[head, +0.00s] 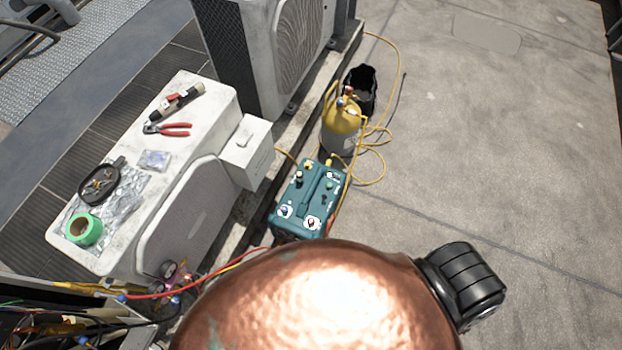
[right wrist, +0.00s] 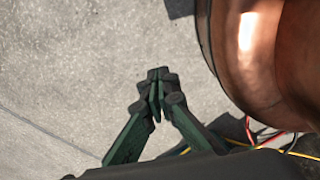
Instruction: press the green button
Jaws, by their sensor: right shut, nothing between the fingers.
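A teal machine (head: 303,200) stands on the concrete floor beside the white units in the head view. Its top carries several small knobs or buttons, in blue, red, yellow, black and green. A small green button (head: 329,185) appears near its right side; it is too small to make out well. My right gripper (right wrist: 157,82) is shut and empty in the right wrist view, over bare concrete. It does not show in the head view, and the button does not show in the right wrist view. My left gripper is in neither view.
A yellow-topped cylinder (head: 341,124) and a black bucket (head: 361,88) stand behind the machine, with yellow hoses looped on the floor. A white condenser (head: 205,98) at left bears pliers (head: 168,129) and green tape (head: 83,229). The concrete floor (head: 480,150) at right is clear.

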